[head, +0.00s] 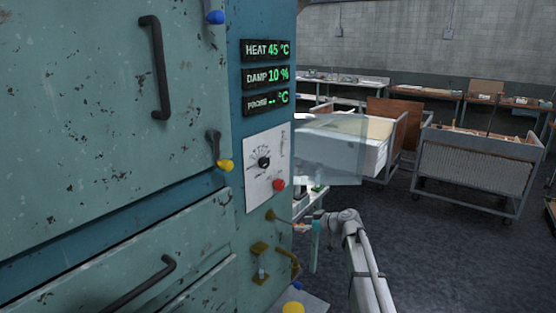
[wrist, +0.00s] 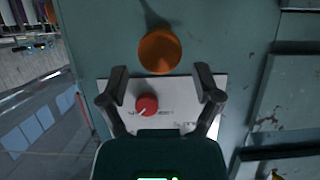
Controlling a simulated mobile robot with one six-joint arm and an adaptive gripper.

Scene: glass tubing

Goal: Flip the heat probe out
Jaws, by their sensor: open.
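The teal cabinet (head: 110,110) carries a probe display (head: 267,102) reading "-- °C". A small brass rod (head: 284,219) juts from its narrow face below the red knob (head: 279,184); I cannot tell for certain whether it is the heat probe. My gripper (head: 302,228) is near the rod's outer end in the head view. In the wrist view my gripper (wrist: 162,86) is open, its fingers apart, with the red knob (wrist: 147,104) seen between them. A round orange end (wrist: 159,52) shows just beyond the fingertips. Contact cannot be told.
A white panel with a black dial (head: 264,162) is above the rod. Brass fittings (head: 260,262) sit below it. Black door handles (head: 156,65) stand out on the cabinet. A translucent pane (head: 335,155) and a wheeled cart (head: 470,165) are to the right. Dark floor lies open at lower right.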

